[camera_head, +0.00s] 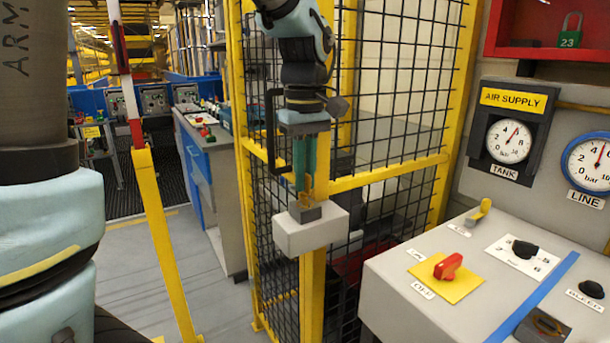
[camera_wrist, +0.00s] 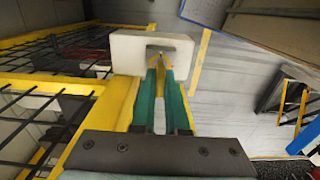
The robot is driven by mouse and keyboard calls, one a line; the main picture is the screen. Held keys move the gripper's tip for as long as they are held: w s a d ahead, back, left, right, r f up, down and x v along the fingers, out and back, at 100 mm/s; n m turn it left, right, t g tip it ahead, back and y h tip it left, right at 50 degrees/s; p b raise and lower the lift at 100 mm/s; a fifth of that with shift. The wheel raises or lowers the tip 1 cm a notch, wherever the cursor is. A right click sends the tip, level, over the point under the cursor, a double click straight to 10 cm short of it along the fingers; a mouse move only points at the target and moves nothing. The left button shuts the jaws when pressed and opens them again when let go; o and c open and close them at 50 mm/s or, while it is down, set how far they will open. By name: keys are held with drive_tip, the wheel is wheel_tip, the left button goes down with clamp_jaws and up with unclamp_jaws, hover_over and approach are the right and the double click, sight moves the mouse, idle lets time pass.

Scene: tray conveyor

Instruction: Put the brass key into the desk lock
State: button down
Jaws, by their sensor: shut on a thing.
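My gripper (camera_head: 306,185) points down with its green fingers at a pale box with a dark grey block (camera_head: 305,211) on the yellow fence post. The fingers are shut on a small brass-coloured piece, the brass key (camera_head: 308,187), at the block's top. In the wrist view my gripper (camera_wrist: 160,70) reaches to the slot of the pale box (camera_wrist: 120,50); the key is mostly hidden there. How deep the key sits in the block I cannot tell. On the grey desk (camera_head: 400,275), a dark fitting with a brass-coloured part (camera_head: 543,326) may be the desk lock; it is cut by the picture's edge.
The desk carries a red knob (camera_head: 448,266) on a yellow plate, black knobs (camera_head: 523,249) and a yellow lever-like piece (camera_head: 480,212). Gauges (camera_head: 508,140) stand behind it. The black mesh fence (camera_head: 400,100) and yellow posts stand close around my arm.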

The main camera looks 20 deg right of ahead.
drive_tip(key=shift+r+p, duration=0.55)
drive_tip(key=shift+r, duration=0.15)
drive_tip(key=shift+r, duration=0.2)
wheel_tip(320, 180, up, 4)
drive_tip(key=p, duration=0.4)
drive_tip(key=shift+f, duration=0.1)
